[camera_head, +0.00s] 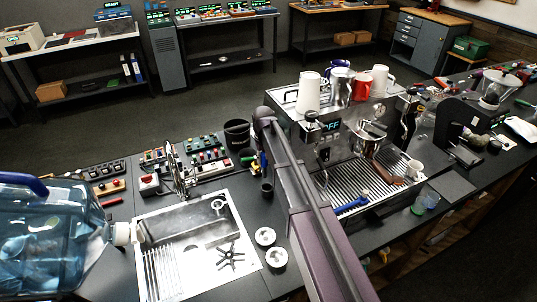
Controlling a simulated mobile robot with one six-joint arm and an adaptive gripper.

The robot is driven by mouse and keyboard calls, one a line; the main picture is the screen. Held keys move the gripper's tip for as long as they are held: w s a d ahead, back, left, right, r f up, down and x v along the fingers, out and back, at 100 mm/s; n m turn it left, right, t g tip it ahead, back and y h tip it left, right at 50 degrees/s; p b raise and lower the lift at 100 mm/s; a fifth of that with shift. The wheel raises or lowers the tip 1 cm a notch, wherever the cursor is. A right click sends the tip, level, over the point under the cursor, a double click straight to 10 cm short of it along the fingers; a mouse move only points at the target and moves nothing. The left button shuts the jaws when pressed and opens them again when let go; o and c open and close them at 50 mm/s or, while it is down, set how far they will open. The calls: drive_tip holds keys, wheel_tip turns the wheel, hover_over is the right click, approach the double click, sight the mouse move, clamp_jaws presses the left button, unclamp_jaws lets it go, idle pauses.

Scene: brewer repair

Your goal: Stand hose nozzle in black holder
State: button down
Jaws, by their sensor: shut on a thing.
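My arm reaches from the bottom of the view to the counter between the sink and the espresso machine. My gripper (257,160) is small and mostly hidden behind my own arm at its far end. It is shut on a small blue piece, which appears to be the hose nozzle (264,162); its outline is hard to make out. A small black cup-like holder (266,189) stands on the counter just below it. I cannot tell whether the nozzle touches or enters the holder. A wider black container (237,132) stands farther back.
The steel sink (190,285) with its tap (178,170) lies to the left. The espresso machine (345,130), with cups on top, is close on the right. Two round white-rimmed items (265,236) sit in front of the holder. A large water bottle (50,240) is far left.

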drive_tip(key=s+d+r+p, duration=0.1)
drive_tip(key=s+r+p, duration=0.3)
drive_tip(key=r+p, duration=0.1)
drive_tip(key=shift+r, duration=0.2)
drive_tip(key=shift+w+f, duration=0.1)
drive_tip(key=shift+f, duration=0.05)
idle(0.4)
wheel_tip(320, 180, down, 10)
drive_tip(key=b, duration=0.9)
drive_tip(key=shift+r+b, duration=0.25)
drive_tip(key=shift+b, duration=0.05)
drive_tip(key=shift+f+b, duration=0.45)
drive_tip(key=shift+f, duration=0.05)
idle(1.9)
drive_tip(key=shift+c, duration=1.4)
unclamp_jaws()
